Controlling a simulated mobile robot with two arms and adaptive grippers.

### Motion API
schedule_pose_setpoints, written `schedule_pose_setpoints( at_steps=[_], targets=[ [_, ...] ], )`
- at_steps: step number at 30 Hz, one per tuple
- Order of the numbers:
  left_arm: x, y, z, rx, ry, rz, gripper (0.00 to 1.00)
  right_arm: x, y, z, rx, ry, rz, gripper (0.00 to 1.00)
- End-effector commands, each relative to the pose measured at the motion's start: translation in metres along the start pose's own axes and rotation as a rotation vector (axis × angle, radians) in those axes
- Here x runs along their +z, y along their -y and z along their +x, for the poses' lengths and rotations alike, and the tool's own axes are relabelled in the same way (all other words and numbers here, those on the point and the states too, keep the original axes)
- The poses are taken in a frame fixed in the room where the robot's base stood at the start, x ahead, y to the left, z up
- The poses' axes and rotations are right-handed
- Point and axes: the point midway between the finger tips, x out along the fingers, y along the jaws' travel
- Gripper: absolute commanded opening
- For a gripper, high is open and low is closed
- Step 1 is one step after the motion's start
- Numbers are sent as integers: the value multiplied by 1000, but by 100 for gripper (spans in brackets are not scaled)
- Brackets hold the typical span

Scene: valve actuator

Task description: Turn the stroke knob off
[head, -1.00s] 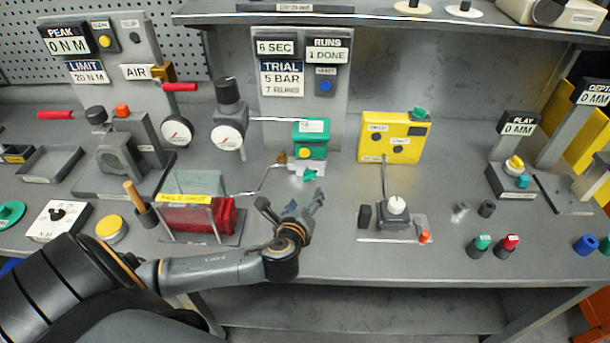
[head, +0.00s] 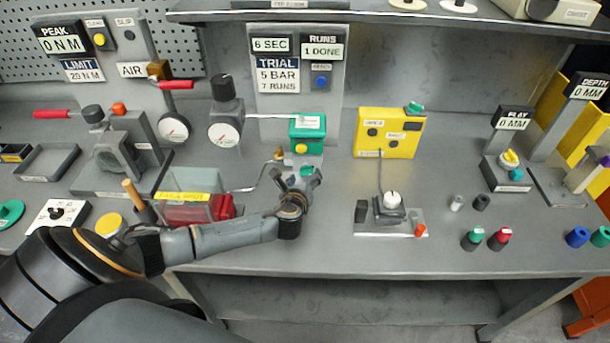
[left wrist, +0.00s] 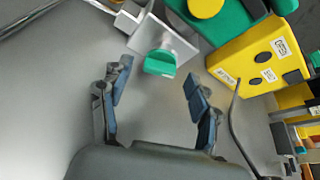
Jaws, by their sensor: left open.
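A teal-green knob (head: 307,171), which I take as the stroke knob though no label on it is readable, sits on a pale block in front of the green box (head: 307,133) with a yellow button. In the left wrist view the knob (left wrist: 160,62) shows its ridged grip ahead of and between my fingertips. My left gripper (head: 298,177) is open, with its two blue-padded fingers (left wrist: 157,76) apart and nothing between them at the near end. The fingers look clear of the knob. My right gripper is not in view.
A yellow box (head: 390,132) stands right of the green box, with a cable down to a white-knobbed unit (head: 392,200). A red block under a clear guard (head: 195,205) is left of my wrist. Bare bench lies between gripper and white-knobbed unit.

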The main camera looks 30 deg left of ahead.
Motion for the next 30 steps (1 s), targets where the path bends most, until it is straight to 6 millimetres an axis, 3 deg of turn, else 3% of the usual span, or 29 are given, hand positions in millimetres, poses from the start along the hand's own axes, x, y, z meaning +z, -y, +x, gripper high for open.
schedule_pose_setpoints(
  at_steps=[6,14,22,26,30],
  targets=[
    [0,0,12,0,0,0,62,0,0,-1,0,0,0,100],
    [0,0,13,0,-1,0,62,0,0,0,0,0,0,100],
    [0,0,13,0,-1,0,9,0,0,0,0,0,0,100],
    [1,0,12,3,-1,7,8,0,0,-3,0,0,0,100],
    [4,4,11,34,-2,80,8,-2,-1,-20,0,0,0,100]
  ],
)
